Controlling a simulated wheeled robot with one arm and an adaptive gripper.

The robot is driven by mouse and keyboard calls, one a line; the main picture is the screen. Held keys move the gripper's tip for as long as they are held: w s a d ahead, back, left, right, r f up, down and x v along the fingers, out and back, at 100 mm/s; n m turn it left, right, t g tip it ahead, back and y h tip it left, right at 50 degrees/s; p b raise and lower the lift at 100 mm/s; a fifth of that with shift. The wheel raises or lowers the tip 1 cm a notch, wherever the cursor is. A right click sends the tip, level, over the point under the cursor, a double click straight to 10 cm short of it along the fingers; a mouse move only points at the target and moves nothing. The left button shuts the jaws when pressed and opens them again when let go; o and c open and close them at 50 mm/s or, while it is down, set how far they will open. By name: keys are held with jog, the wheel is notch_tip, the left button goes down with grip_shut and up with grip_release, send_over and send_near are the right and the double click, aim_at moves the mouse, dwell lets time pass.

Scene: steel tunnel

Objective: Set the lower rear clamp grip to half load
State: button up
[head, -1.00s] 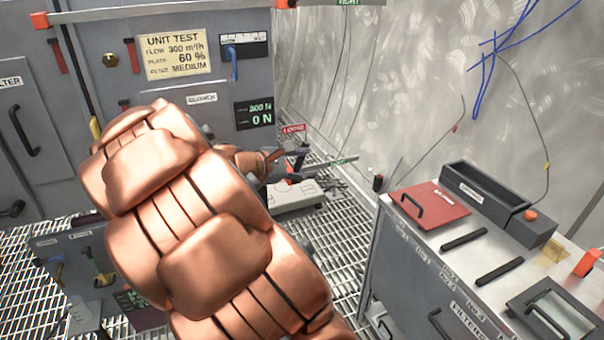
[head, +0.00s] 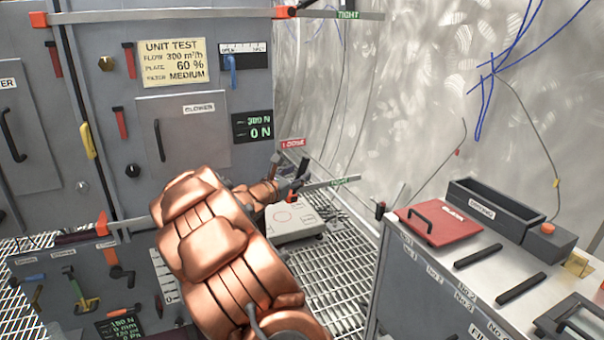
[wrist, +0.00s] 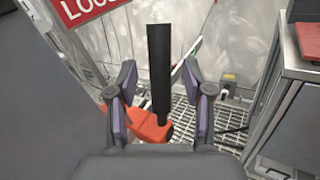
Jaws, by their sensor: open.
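The lower rear clamp grip shows in the wrist view as an upright black bar (wrist: 160,70) on an orange-red hub (wrist: 150,124). In the head view its orange part (head: 293,195) sits on a grey rail between a red LOOSE sign (head: 292,143) and a green TIGHT sign (head: 342,181). My gripper (wrist: 159,82) is open, one finger on each side of the bar, with visible gaps. In the head view my copper-coloured arm hides part of my gripper. The load display (head: 253,127) reads 0 N on its lower line; its upper line is hard to read.
An upper clamp with an orange end (head: 286,12) crosses the cabinet top. A bench with a red lid (head: 439,223) and a dark tray (head: 500,212) stands at right. A white box (head: 295,222) sits on the grated floor below the clamp. A tunnel wall closes the back.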

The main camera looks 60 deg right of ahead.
aim_at(299, 172)
jog(key=shift+d, duration=1.55)
grip_shut()
